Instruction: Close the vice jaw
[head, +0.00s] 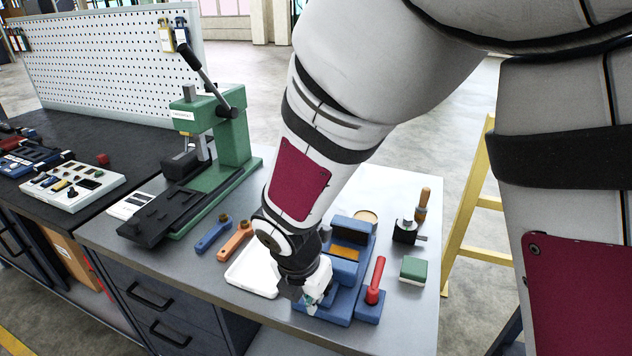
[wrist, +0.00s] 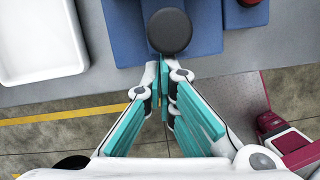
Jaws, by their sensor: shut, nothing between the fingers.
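The blue vice (head: 343,272) stands near the front edge of the workbench, partly hidden behind my arm and gripper. A brownish-orange strip shows between its blue blocks. In the wrist view the blue vice body (wrist: 206,28) is at the top, with a round black knob (wrist: 169,31) facing the camera. My gripper (head: 312,299) is at the vice's front left. Its teal fingers (wrist: 164,64) are shut and empty, with the tips just below the knob in the wrist view. I cannot tell whether they touch it.
A red-handled lever (head: 376,279) on a blue block stands right of the vice. A white tray (head: 251,272) is close on the left. A green-and-white block (head: 413,269) lies to the right. A green press (head: 222,150) and blue and orange tools (head: 236,240) are farther left.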

